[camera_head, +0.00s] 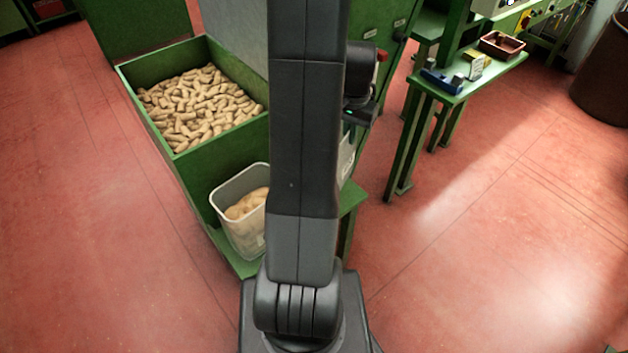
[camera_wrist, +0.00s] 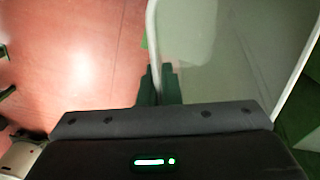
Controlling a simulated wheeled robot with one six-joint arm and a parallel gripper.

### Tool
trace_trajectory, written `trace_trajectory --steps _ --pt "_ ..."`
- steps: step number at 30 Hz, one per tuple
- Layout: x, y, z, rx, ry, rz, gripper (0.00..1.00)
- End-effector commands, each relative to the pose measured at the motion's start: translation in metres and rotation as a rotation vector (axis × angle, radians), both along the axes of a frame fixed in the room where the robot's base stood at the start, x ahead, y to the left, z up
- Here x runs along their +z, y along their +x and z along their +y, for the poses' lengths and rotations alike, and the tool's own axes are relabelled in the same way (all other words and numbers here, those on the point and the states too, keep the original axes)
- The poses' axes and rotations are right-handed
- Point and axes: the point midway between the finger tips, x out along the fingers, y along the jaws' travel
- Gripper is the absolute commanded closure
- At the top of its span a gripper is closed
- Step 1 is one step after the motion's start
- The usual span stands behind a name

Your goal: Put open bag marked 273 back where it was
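A pale, see-through open container with a white rim fills the right of the wrist view (camera_wrist: 215,45); I take it for the open bag. No number 273 is readable. My gripper (camera_wrist: 158,84) has its two dark fingers close together on either side of the rim, apparently pinching it. In the head view my arm hides the fingers and most of what is below them. A pale piece with faint markings (camera_head: 348,155) shows just right of the arm, perhaps part of the held bag. Another translucent open container (camera_head: 228,226), holding tan contents, stands on a green ledge, partly behind my arm.
A green bin (camera_head: 190,155) full of corks stands left of my arm. A green bench (camera_head: 458,93) at upper right carries a brown tray (camera_head: 502,45) and small blue and yellow items. A brown barrel (camera_head: 604,75) stands far right. Red floor is clear on both sides.

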Motion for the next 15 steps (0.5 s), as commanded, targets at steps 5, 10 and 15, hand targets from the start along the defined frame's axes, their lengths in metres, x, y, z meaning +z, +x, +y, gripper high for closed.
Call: trace_trajectory --steps 5,10,15 --pt "-0.025 -0.001 0.000 0.000 0.001 0.005 1.00" --pt "-0.054 -0.001 0.000 0.000 0.001 0.004 1.00" --pt "-0.065 0.000 0.000 0.000 0.000 0.001 1.00"
